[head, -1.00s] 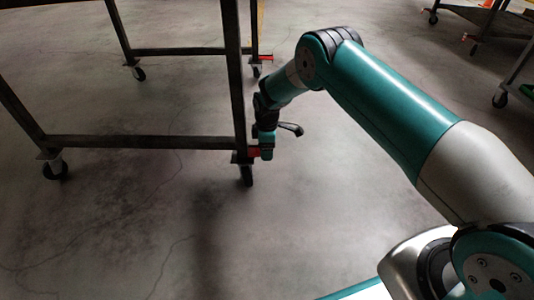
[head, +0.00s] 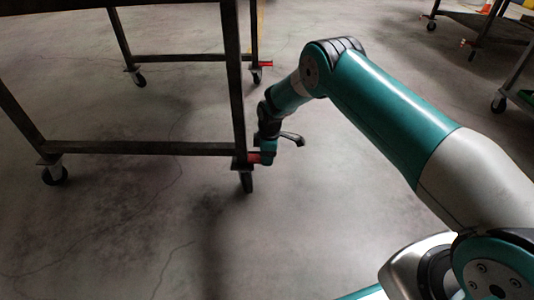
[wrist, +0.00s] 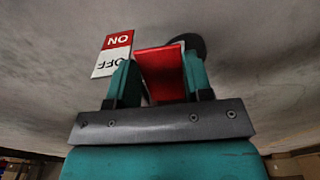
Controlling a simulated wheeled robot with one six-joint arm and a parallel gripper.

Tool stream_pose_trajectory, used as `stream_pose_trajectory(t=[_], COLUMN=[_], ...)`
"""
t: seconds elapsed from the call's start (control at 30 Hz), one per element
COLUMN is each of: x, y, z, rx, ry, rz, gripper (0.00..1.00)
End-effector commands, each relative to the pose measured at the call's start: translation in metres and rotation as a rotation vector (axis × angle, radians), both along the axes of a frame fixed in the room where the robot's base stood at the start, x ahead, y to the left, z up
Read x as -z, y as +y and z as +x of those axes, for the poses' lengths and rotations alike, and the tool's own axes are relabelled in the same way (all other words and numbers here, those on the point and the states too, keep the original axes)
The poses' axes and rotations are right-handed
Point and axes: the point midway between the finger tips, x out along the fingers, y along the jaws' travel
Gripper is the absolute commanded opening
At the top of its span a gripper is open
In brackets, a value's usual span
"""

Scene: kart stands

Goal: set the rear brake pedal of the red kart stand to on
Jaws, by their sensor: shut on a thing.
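The kart stand (head: 140,148) is a dark metal frame at the left of the head view. Its near right leg ends in a black caster (head: 246,182), with a red brake pedal (head: 254,158) sticking out to the right. My gripper (head: 267,157) is low at this pedal. In the wrist view my gripper (wrist: 160,82) has its teal fingers on either side of the red pedal (wrist: 161,72) and is shut on it. A label (wrist: 113,53) with a red ON half and a white OFF half lies beside the left finger. The pedal's exact tilt is hard to tell.
Another red pedal (head: 265,64) shows at the stand's far caster. Other stands (head: 480,22) are at the upper right. The concrete floor (head: 330,200) between the stand and my base is clear.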

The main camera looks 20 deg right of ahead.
Motion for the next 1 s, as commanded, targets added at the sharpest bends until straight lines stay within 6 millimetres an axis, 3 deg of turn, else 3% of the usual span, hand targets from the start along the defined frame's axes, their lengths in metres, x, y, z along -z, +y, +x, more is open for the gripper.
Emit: stream_pose_trajectory(t=[0.6, 1.0], x=[0.027, 0.031], y=[-0.003, -0.002], z=[-0.001, 0.0], rx=[0.004, 0.001], ry=[-0.115, -0.139], rz=[0.357, 0.426], gripper=[0.04, 0.04])
